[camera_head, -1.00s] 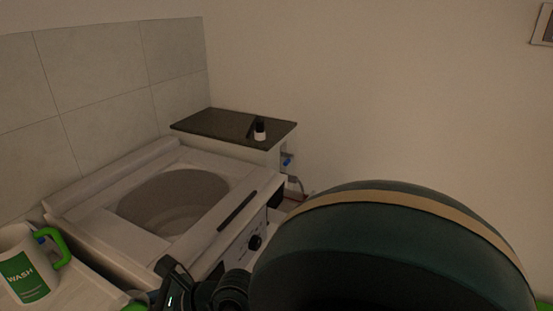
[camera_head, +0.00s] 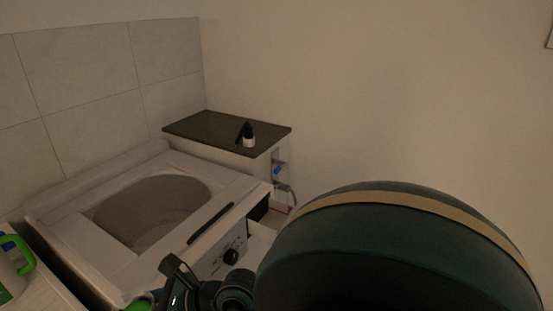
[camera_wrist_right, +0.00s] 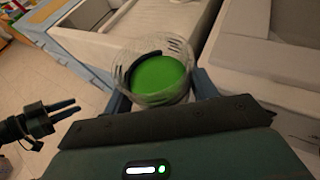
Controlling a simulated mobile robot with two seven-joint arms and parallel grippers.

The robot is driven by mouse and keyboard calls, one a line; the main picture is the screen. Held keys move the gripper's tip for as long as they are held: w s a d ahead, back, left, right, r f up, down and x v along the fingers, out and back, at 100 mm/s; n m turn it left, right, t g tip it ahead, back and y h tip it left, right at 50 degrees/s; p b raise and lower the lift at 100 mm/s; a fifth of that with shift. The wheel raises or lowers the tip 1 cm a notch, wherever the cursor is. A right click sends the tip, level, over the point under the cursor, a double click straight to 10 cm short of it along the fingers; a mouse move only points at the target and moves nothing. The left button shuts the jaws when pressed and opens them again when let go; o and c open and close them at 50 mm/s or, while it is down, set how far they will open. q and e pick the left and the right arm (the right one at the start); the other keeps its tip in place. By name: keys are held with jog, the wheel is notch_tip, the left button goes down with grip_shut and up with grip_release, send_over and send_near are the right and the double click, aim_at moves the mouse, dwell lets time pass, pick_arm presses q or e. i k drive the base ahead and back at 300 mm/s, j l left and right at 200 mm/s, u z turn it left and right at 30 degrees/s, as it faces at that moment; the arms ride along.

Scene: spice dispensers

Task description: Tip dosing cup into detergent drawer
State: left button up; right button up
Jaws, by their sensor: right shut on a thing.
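My right gripper (camera_wrist_right: 155,108) is shut on a clear dosing cup (camera_wrist_right: 124,72) holding a bright green content (camera_wrist_right: 160,80). The cup looks roughly upright. In the head view a bit of its green (camera_head: 141,304) shows at the bottom edge, beside my dark right wrist. My left gripper (camera_wrist_right: 76,111) shows at the left of the wrist view, its two thin fingers apart and empty. A pale open compartment (camera_wrist_right: 138,22), possibly the detergent drawer, lies beyond the cup in the wrist view. In the head view a pale part (camera_head: 262,237) juts out near a dark slot on the washer front; I cannot tell its inside.
The white washer (camera_head: 160,262) has an open round tub and a knob (camera_head: 231,257). A dark-topped cabinet (camera_head: 205,125) behind carries a small black-and-white bottle (camera_head: 249,140). A jug with green handle (camera_head: 22,248) stands at the left. My own arm hides the lower right.

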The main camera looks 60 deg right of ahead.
aim_at(271, 226)
jog(key=k+l+u, duration=0.1)
jog(key=k+l, duration=0.15)
jog(key=l, duration=0.25)
jog(key=k+l+u, duration=0.1)
jog(key=k+l, duration=0.2)
jog(key=l, duration=0.2)
jog(key=k+l+u, duration=0.1)
jog(key=k+l, duration=0.2)
jog(key=l, duration=0.15)
jog(key=k+l, duration=0.3)
jog(key=l, duration=0.15)
jog(key=k+j+u, duration=0.1)
